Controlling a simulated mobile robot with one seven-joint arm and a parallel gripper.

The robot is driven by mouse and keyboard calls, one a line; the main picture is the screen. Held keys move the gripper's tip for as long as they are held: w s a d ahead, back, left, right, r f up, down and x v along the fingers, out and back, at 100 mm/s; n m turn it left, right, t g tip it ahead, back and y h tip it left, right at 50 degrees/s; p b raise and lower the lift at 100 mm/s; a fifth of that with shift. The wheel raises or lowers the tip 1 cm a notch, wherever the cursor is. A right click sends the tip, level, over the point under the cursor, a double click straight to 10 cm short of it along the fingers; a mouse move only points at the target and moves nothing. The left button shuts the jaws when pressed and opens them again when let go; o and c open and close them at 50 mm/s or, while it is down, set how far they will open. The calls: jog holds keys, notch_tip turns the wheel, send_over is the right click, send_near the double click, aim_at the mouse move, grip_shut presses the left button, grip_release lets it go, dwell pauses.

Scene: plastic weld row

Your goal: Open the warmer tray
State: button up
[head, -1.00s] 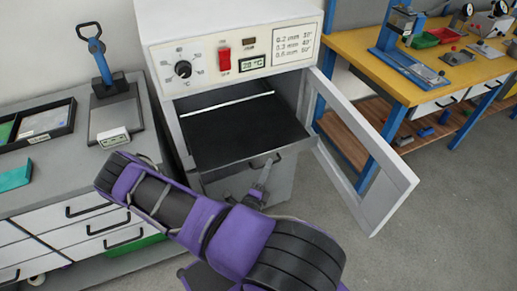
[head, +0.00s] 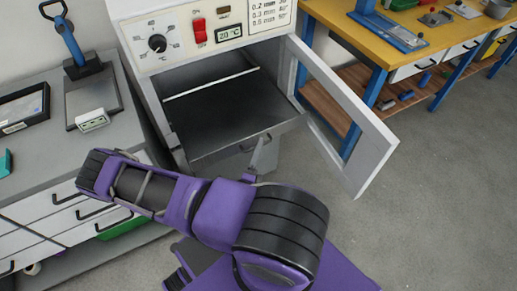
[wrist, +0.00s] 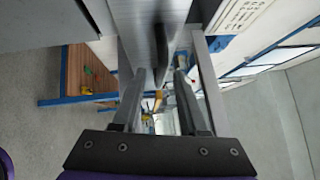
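The warmer (head: 160,62) is a white cabinet with its windowed door (head: 345,120) swung open to the right. Its dark warmer tray (head: 222,112) shows in the opening, with a dark handle (head: 255,143) on its front. My gripper (head: 264,152) is at this handle, with its fingers partly hidden by their small size in the head view. In the wrist view my gripper (wrist: 159,82) has its two fingers apart, with a visible gap on each side of the dark handle (wrist: 161,48). The handle appears between or just beyond the fingertips.
A grey-topped drawer cabinet (head: 50,160) with a blue-handled press (head: 90,95) stands at left. A yellow workbench (head: 340,22) on blue legs stands at back right. The open door takes up room right of my gripper. The grey floor (head: 430,210) is clear at right.

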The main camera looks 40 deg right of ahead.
jog(key=v, duration=1.7)
jog(key=shift+a+b, duration=0.15)
jog(key=shift+b, duration=0.3)
jog(key=shift+s, duration=0.15)
